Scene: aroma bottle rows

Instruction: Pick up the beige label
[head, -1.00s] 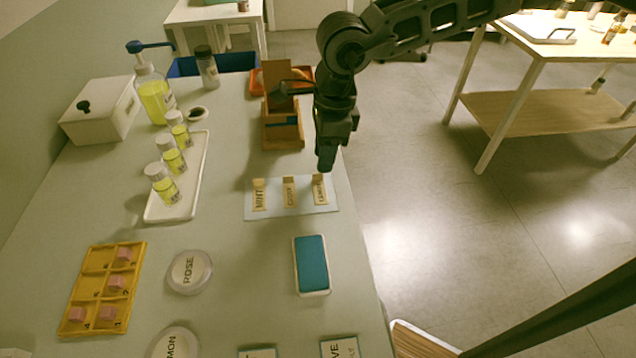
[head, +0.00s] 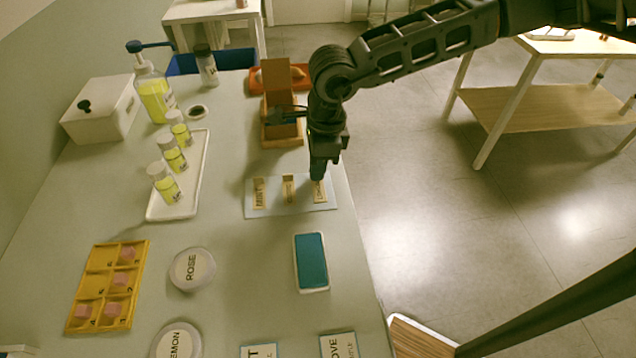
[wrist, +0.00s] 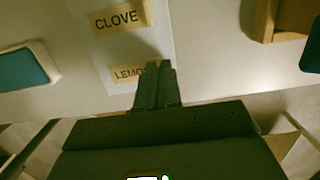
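Three beige labels lie in a row on a pale card (head: 272,206): a mint label (head: 259,195) at left, a clove label (head: 289,191) in the middle and a lemon label (head: 320,194) at right. Each has a small beige tab at its far end. My gripper (head: 318,177) points down at the far end of the lemon label. In the wrist view my fingers (wrist: 156,75) are close together over the end of the lemon label (wrist: 128,74) and hide its last letter and tab. Whether they grip it cannot be told. The clove label (wrist: 118,18) is clear of them.
A wooden box (head: 283,133) stands just behind the card. A blue pad (head: 311,262) lies in front. A white tray (head: 200,170) with yellow bottles is at left. Round lids, including one marked ROSE (head: 192,269), and a yellow grid tray (head: 97,257) lie nearer the front left.

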